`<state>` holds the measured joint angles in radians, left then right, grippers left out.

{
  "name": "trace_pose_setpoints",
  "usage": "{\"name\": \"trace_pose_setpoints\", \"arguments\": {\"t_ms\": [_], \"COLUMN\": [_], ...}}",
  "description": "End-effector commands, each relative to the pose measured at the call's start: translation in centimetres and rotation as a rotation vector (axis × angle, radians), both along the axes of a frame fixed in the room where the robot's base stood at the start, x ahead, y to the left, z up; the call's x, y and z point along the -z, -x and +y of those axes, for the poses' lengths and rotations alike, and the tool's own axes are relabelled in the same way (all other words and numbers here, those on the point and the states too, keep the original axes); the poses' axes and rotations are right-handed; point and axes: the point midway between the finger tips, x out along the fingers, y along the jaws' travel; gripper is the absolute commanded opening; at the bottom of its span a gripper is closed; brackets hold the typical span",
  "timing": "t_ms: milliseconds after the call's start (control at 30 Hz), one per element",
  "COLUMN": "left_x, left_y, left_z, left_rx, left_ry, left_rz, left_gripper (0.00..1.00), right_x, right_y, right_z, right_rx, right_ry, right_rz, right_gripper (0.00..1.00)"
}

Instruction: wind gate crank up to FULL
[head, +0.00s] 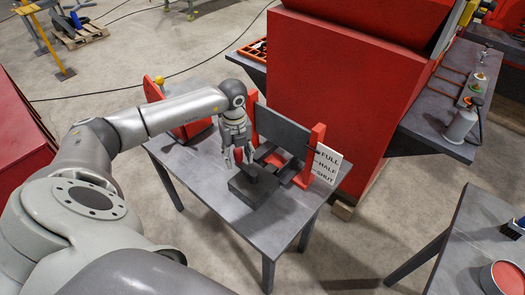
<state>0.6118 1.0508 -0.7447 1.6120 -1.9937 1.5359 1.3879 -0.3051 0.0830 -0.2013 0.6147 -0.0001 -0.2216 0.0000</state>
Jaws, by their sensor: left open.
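The gate stands on a grey table (232,222): a grey plate (282,131) between two red posts (312,150). A white sign (326,163) beside the right post reads FULL, HALF and SHUT from top to bottom. My left gripper (238,160) points down in front of the plate, open, its fingers just above a dark block (253,188) with a small dark upright part. Whether the fingers touch that part cannot be told. A yellow knob (160,79) shows at the left, by a red panel; I cannot tell if it belongs to the crank. My right gripper is out of view.
A large red machine (325,75) stands close behind the table. A bench (438,112) with a grey bottle (461,125) is at the right. Another table (470,235) with a red-topped can (503,277) is at the lower right. Open floor lies between the tables.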

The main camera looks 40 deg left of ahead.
Motion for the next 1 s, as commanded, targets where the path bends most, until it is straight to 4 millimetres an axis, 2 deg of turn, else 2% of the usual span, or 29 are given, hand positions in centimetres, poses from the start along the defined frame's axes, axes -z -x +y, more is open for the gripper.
{"name": "trace_pose_setpoints", "arguments": {"t_ms": [200, 700, 1000], "left_x": [-1.0, -5.1, -7.2], "left_y": [-0.1, -0.2, -0.2], "left_z": [-0.1, -0.1, -0.2], "left_rx": [0.000, 0.000, 0.000], "left_ry": [0.002, 0.003, 0.004], "left_rz": [-0.005, -0.008, -0.006], "left_gripper": [0.47, 0.47, 0.47], "right_x": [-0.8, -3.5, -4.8], "right_y": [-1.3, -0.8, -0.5], "right_z": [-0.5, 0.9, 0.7], "right_rx": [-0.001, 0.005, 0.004], "right_ry": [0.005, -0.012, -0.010], "right_rz": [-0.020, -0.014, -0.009], "right_gripper": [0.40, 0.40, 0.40]}}
